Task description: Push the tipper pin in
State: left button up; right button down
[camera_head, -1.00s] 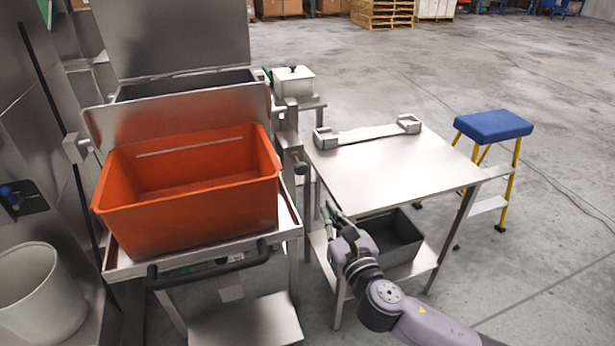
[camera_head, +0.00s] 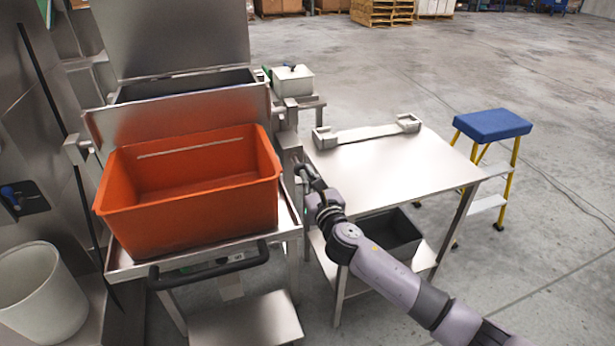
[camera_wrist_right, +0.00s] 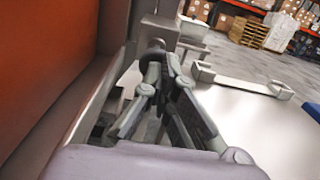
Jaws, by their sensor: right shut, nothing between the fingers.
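The tipper is a steel frame (camera_head: 287,145) at the left of the head view, carrying an orange tub (camera_head: 185,210). In the right wrist view, the dark round knob of the tipper pin (camera_wrist_right: 153,54) sticks out from the post by the tub. My right gripper (camera_head: 301,167) is shut and empty, with its tips at the knob. In the right wrist view the gripper (camera_wrist_right: 162,72) partly covers the knob. I cannot tell whether they touch. In the head view the knob is mostly hidden behind the fingers. My left gripper is not in view.
A steel table (camera_head: 390,175) stands close to the right of my right gripper, with a grey bin (camera_head: 390,235) on its lower shelf. A black handle (camera_head: 210,266) juts from the tipper's front. A blue-topped step stool (camera_head: 492,124) stands further right. Open floor lies beyond.

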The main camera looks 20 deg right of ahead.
dwell(0.3)
jog(key=shift+w, duration=1.5)
jog(key=shift+r, duration=0.15)
